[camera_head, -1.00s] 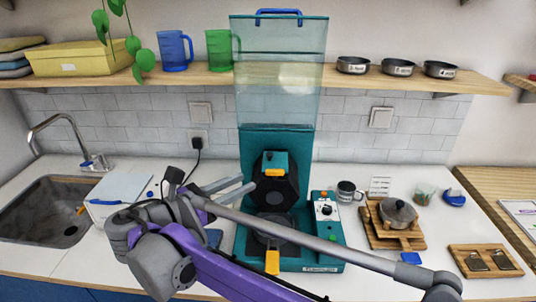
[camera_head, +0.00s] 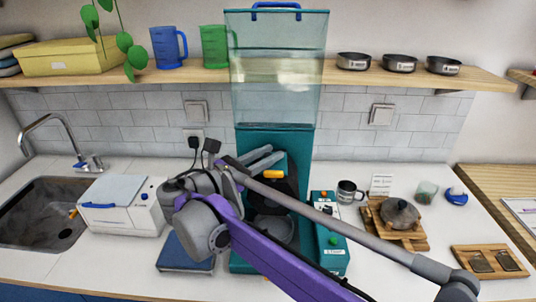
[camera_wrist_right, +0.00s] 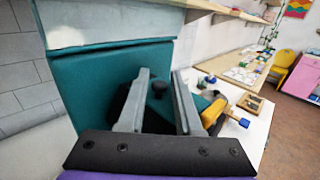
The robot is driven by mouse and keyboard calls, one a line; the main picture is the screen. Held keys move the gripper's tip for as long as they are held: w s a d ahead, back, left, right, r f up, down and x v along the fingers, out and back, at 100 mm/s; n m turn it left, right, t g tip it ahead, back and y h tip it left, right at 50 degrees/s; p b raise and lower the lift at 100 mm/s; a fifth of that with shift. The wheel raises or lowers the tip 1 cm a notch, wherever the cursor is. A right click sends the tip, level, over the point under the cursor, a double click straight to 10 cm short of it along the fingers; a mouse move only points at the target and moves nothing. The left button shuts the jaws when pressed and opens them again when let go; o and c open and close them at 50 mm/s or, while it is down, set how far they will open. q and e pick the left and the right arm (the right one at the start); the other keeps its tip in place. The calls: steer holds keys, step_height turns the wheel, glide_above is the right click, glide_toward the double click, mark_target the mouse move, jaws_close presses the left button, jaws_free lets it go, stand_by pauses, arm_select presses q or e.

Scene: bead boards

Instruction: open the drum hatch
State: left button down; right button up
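The tall teal machine (camera_head: 300,142) stands at the middle of the counter with a clear hopper (camera_head: 276,70) on top. Its black drum front (camera_head: 290,187), with a yellow piece (camera_head: 273,174), is partly hidden behind my right arm. I cannot tell whether the hatch is open. My right gripper (camera_head: 276,156) is in front of the machine's upper body, fingers apart. In the right wrist view the open fingers (camera_wrist_right: 162,75) show a black knob (camera_wrist_right: 159,88) between them, apparently untouched. A yellow handle (camera_wrist_right: 212,112) is right of the fingers. My left gripper is out of view.
A control box (camera_head: 328,240) adjoins the machine's right side. A mug (camera_head: 348,192) and a pot (camera_head: 399,212) on a wooden board stand to the right. A white box (camera_head: 120,205) and a dark blue flat object (camera_head: 185,253) are left. A shelf (camera_head: 440,86) runs above.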

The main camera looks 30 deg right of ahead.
jaws_close()
steer(key=shift+r, duration=0.1)
stand_by(0.3)
